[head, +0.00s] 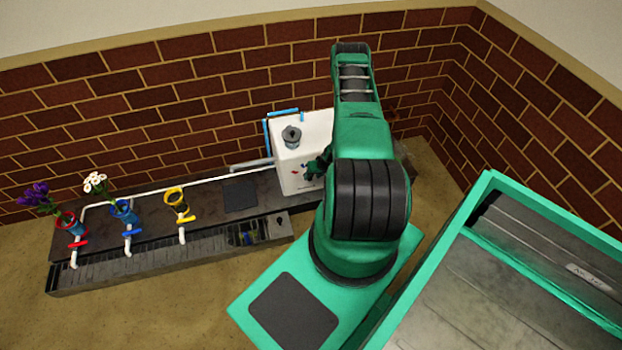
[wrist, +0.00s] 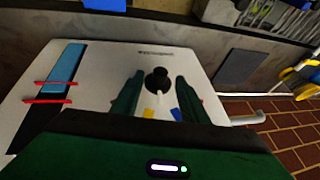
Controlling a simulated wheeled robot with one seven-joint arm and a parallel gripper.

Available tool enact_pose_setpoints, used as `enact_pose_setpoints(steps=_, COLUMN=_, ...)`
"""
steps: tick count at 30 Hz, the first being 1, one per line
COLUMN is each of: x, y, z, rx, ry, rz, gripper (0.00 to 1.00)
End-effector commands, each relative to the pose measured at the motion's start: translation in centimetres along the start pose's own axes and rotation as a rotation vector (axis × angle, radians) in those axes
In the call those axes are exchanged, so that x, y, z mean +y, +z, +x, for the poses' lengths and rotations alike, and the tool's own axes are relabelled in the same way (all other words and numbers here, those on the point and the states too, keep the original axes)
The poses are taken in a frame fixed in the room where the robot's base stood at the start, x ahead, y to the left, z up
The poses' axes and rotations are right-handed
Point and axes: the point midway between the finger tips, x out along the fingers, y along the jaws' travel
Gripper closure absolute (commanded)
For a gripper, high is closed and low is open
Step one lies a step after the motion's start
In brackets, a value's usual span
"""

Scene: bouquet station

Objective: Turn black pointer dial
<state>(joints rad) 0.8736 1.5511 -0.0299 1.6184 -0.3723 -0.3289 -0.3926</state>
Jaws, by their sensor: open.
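The black pointer dial (wrist: 158,79) sits on the front face of a white box (wrist: 205,62). A small yellow mark (wrist: 176,114) and a blue mark (wrist: 148,114) show beside it on the face. My gripper (wrist: 159,97) is open, with one green finger on each side of the dial in the wrist view. I cannot tell whether either finger touches it. In the head view my gripper (head: 317,166) is at the front of the white box (head: 308,127), and the dial is not clearly visible there.
A blue gauge strip (wrist: 67,66) with red bands lies on the box face. A grey cap (head: 291,134) tops the box. Red, blue and yellow vases (head: 176,198) stand left on the dark bench (head: 150,218), two holding flowers. Brick walls (head: 230,95) close the back and right.

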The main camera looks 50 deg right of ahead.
Motion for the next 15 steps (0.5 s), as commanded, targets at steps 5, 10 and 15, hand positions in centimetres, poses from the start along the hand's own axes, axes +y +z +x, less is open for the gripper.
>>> enact_pose_setpoints(steps=5, x=0.0, y=0.0, z=2.0, rx=0.0, ry=0.001, rz=-0.001, gripper=0.6)
enact_pose_setpoints(steps=10, x=0.0, y=0.0, z=2.7, rx=0.0, ry=0.0, rz=0.001, gripper=0.6)
enact_pose_setpoints(steps=15, x=0.0, y=0.0, z=2.7, rx=0.0, ry=0.0, rz=0.001, gripper=0.6)
